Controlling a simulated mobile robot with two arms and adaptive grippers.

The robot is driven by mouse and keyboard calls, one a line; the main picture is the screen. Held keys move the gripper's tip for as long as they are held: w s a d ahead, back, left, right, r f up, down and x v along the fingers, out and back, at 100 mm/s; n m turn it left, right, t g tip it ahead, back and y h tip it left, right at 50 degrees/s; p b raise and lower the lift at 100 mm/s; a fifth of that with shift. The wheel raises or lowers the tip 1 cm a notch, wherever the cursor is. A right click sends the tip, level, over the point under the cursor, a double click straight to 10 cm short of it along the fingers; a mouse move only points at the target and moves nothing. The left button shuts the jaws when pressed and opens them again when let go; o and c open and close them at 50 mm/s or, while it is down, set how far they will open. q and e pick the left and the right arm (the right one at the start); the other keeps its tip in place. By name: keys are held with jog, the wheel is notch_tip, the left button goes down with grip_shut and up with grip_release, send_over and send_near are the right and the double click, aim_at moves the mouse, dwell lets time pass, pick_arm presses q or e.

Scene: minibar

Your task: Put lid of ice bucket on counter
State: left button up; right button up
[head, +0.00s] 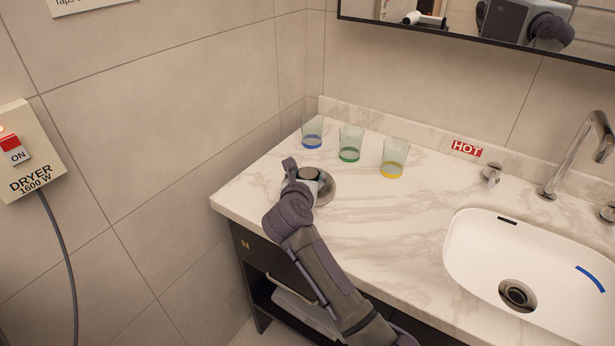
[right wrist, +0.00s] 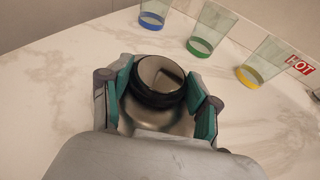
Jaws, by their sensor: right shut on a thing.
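The lid (head: 327,189) is a shiny round metal piece with a dark-rimmed knob (head: 308,173), at the left part of the marble counter (head: 365,220). My right gripper (head: 304,182) is above it with its fingers around the knob. In the right wrist view, the teal pads of the gripper (right wrist: 161,98) press the knob (right wrist: 159,76) from both sides, with the metal of the lid (right wrist: 143,112) below. The lid is at or very near the counter top; I cannot tell whether it touches. No ice bucket is visible. My left gripper is not in view.
Three glasses stand behind the lid: blue-based (head: 312,132), green-based (head: 350,143) and yellow-based (head: 394,158). A white sink (head: 470,245) and tap (head: 575,155) are at the right. The counter between lid and sink is clear. A tiled wall is at the left.

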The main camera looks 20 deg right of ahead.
jog(key=shift+f, duration=0.2)
jog(key=o, duration=1.3)
jog(key=shift+r, duration=0.2)
jog(key=v, duration=0.7)
jog(key=shift+s+a+r, duration=0.1)
jog(key=shift+s, duration=0.2)
